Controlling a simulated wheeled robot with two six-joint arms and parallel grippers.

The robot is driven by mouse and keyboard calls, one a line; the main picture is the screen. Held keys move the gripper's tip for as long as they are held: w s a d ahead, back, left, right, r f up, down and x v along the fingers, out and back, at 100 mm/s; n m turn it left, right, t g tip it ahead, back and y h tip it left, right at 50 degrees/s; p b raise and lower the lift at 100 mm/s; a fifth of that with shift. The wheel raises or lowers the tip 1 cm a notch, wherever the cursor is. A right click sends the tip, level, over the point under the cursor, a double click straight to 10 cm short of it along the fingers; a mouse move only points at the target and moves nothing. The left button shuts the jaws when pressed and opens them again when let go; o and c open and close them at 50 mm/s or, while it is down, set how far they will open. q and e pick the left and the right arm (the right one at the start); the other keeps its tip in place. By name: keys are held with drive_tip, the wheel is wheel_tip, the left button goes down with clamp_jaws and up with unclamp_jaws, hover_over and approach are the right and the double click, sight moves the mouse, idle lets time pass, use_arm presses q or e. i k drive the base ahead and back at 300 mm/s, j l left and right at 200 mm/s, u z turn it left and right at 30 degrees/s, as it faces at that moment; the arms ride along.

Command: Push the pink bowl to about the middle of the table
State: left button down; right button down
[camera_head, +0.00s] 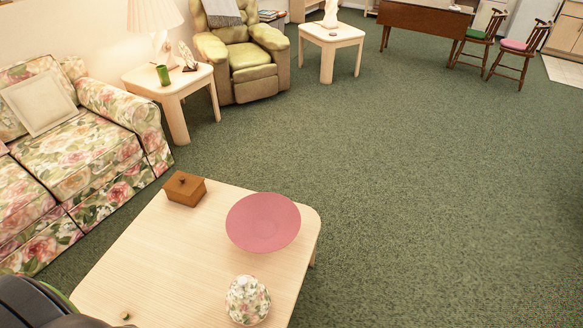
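The pink bowl (263,222) is wide and shallow. It sits upright near the far right corner of the light wooden table (185,250), close to the right edge. Neither of my grippers shows in the head view. A dark rounded shape at the lower left corner covers part of the table's near left side.
On the table, a brown wooden box (185,188) stands left of the bowl, a floral round object (247,300) nearer me, and a small green item (125,315) at the near left. The table's middle is bare. A floral sofa (75,150) stands left; green carpet is open right.

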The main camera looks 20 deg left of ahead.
sight(261, 222)
drive_tip(key=u, duration=0.95)
drive_tip(key=k+l+u, duration=0.1)
drive_tip(key=l, duration=0.75)
drive_tip(key=i+l+u, duration=0.1)
drive_tip(key=l, duration=0.3)
drive_tip(key=i+l, duration=0.25)
drive_tip(key=i+l+u, duration=0.15)
drive_tip(key=l, duration=0.35)
drive_tip(key=i+l+u, duration=0.1)
drive_tip(key=l, duration=0.3)
drive_tip(key=i+l+u, duration=0.1)
drive_tip(key=l, duration=0.35)
drive_tip(key=i+l, duration=0.3)
drive_tip(key=i+l+u, duration=0.1)
drive_tip(key=i+l, duration=0.15)
drive_tip(key=l, duration=0.15)
drive_tip(key=i+l, duration=0.3)
drive_tip(key=l+u, duration=0.05)
drive_tip(key=l, duration=0.05)
